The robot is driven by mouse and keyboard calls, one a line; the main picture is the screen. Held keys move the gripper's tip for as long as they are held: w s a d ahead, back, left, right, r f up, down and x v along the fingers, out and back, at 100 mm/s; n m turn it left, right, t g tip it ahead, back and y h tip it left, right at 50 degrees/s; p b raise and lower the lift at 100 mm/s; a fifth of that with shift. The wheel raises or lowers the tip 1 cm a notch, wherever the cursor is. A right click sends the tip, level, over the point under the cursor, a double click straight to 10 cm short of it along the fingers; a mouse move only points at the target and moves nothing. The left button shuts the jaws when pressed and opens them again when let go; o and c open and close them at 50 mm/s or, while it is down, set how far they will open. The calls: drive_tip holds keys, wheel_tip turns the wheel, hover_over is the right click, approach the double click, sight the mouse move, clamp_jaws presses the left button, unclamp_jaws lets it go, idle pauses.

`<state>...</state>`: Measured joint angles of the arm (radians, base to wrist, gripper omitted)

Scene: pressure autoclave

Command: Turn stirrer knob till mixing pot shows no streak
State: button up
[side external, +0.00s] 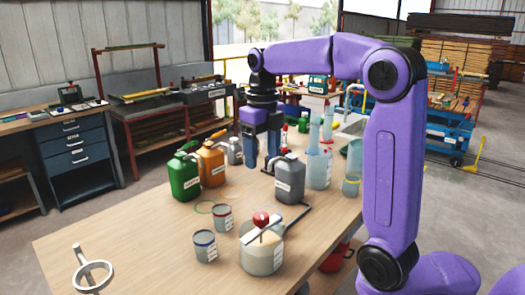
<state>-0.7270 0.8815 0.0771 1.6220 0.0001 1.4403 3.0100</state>
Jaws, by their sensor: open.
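The mixing pot (262,259) is a clear, labelled container near the table's front edge. A pale bar lies across its top, and the red stirrer knob (261,218) stands above it. Pale cream contents show near the rim; the bar and knob hide part of them, and I cannot make out any streak. My gripper (262,167) points down with its blue fingers apart and empty. It is farther back than the pot, clear of the knob, beside the grey jug (291,184).
Green (184,177) and orange (211,165) jugs stand left of my gripper. Two small tins (205,247) (222,218) sit left of the pot. Clear vessels (318,166) stand at the back right. A ring-shaped stand (92,272) is at front left. The table's left front (135,235) is clear.

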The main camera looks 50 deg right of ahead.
sight(261, 215)
idle(0.3)
wheel_tip(261, 215, down, 17)
drive_tip(key=n, duration=2.8)
drive_tip(key=shift+w+n, duration=0.15)
drive_tip(key=shift+n, duration=0.25)
drive_tip(key=c, duration=1.1)
drive_tip(key=shift+o, duration=0.2)
